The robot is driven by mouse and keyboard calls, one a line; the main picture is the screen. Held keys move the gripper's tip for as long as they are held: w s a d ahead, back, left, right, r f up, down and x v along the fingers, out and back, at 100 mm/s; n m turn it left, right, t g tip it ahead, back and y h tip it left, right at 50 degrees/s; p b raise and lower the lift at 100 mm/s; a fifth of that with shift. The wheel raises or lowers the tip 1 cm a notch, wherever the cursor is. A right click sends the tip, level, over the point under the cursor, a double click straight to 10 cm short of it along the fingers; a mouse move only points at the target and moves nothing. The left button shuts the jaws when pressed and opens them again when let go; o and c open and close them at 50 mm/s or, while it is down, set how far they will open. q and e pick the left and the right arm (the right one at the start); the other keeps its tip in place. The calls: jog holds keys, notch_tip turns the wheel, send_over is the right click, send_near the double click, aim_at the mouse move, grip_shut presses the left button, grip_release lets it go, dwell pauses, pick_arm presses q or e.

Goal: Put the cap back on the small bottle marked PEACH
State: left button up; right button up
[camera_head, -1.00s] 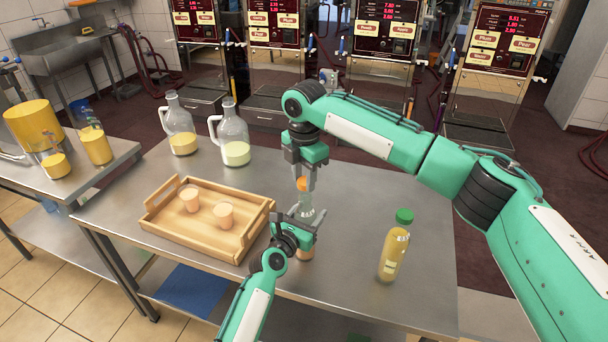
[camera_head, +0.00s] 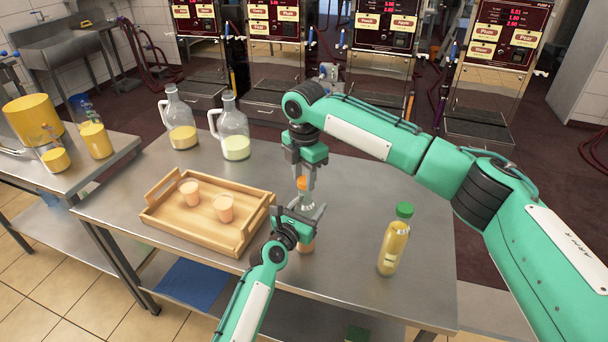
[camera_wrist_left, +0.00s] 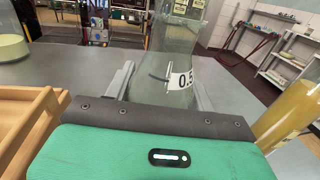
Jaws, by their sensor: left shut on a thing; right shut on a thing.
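A small clear bottle (camera_head: 307,243) with peach-coloured liquid low inside stands on the steel table at the middle. My left gripper (camera_head: 303,212) is shut around its body. In the left wrist view the clear bottle (camera_wrist_left: 170,62) stands between the fingers, with a label reading "0.5" in part; no PEACH mark is readable. My right gripper (camera_head: 303,174) points down from above, shut on an orange cap (camera_head: 302,184). The cap is right over the bottle's neck; whether it touches the mouth is hard to tell.
A wooden tray (camera_head: 253,232) with two peach-coloured cups stands left. A green-capped bottle (camera_head: 394,240) with yellow liquid stands right. Two glass jugs (camera_head: 180,120) (camera_head: 235,128) stand at the back left. The table's right rear part is clear.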

jog(key=shift+f, duration=0.55)
